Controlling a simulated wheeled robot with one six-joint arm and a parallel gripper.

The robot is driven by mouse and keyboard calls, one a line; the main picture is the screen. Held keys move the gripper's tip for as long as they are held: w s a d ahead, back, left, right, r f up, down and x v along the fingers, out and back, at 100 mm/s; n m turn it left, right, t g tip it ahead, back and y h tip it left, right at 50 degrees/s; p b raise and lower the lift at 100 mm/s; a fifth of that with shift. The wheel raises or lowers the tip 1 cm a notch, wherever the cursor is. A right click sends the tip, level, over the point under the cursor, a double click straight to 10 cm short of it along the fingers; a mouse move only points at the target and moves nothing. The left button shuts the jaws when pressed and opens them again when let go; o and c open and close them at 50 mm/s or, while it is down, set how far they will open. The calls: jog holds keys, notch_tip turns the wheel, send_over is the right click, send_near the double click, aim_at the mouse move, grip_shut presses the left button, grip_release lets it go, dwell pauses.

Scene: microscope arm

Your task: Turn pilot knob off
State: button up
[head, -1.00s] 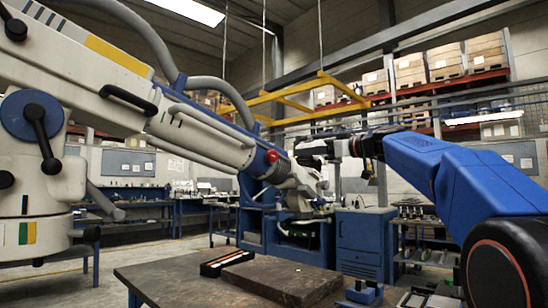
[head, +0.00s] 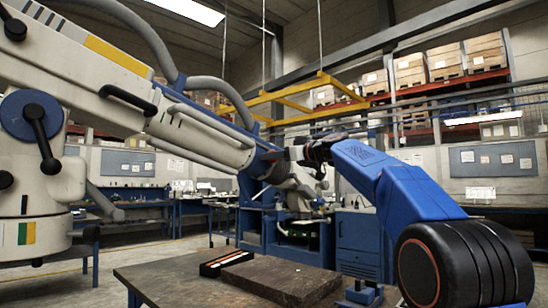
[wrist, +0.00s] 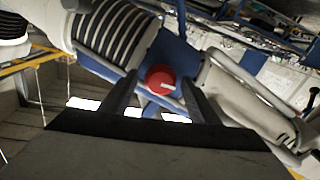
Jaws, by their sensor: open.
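The pilot knob is a red round knob (wrist: 159,77) with a short white mark, set on the blue joint of the white microscope arm (head: 205,133). In the wrist view the white mark points right and slightly down. My gripper (head: 277,153) is at that joint in the head view and hides the knob there. In the wrist view my open gripper (wrist: 160,72) has one dark finger on each side of the knob, with gaps showing between. I cannot tell how far the fingertips are from it in depth.
A dark-topped table (head: 180,284) with a flat slab (head: 285,282) stands below. Shelves with boxes are far behind.

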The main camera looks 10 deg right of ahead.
jog(key=shift+w+a, duration=0.2)
jog(key=c, duration=1)
